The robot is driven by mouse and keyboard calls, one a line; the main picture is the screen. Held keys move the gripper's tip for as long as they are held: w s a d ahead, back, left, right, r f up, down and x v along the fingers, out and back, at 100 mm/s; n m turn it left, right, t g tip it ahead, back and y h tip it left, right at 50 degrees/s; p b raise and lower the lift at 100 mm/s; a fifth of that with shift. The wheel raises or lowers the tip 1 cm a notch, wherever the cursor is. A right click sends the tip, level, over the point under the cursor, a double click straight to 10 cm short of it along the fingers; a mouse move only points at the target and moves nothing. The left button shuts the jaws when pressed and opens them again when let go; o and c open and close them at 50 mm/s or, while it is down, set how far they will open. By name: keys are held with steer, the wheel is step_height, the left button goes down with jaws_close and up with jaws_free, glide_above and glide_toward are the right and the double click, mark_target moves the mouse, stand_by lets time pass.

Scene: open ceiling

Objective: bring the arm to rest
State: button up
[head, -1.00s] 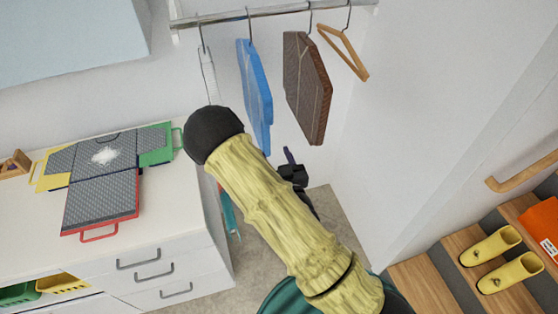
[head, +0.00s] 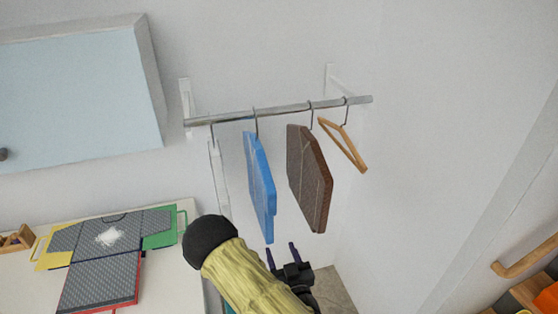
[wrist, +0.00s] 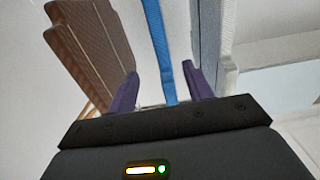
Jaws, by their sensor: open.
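My gripper (head: 282,256) is open, with two dark purple fingers pointing up below the hanging garments in the head view. In the wrist view my gripper (wrist: 161,92) shows both fingers spread, with nothing held between them. A folded blue garment (head: 259,185) hangs on the rail above it, and its narrow blue edge (wrist: 160,45) shows beyond the gap between the fingers. A brown garment (head: 309,180) hangs to the right of the blue one; it is at the left in the wrist view (wrist: 92,50).
A metal rail (head: 285,111) on the wall also carries a wooden hanger (head: 343,145) and a white hanging item (head: 218,178). A white dresser (head: 25,283) at left bears a folding board (head: 100,272). A pale blue cabinet (head: 80,95) is upper left. A handrail (head: 525,257) is at right.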

steer(key=w+d+f+m+g+h+b, duration=0.2)
steer(key=d+m+g+h, duration=0.45)
steer(key=d, duration=0.25)
steer(key=s+d+r+n+g+b, duration=0.1)
steer(key=s+d+r+g, duration=0.1)
steer(key=s+r+g, duration=0.2)
steer(key=s+d+r+n+g+y, duration=0.1)
steer(key=s+r+g, duration=0.3)
steer(key=s, duration=0.7)
steer(key=shift+d+r+n+b, duration=0.35)
steer(key=shift+d+r+n, duration=0.25)
steer(key=shift+d, duration=0.25)
steer(key=shift+y, duration=0.25)
stand_by(0.3)
steer(key=c, duration=0.3)
steer(key=shift+w, duration=0.15)
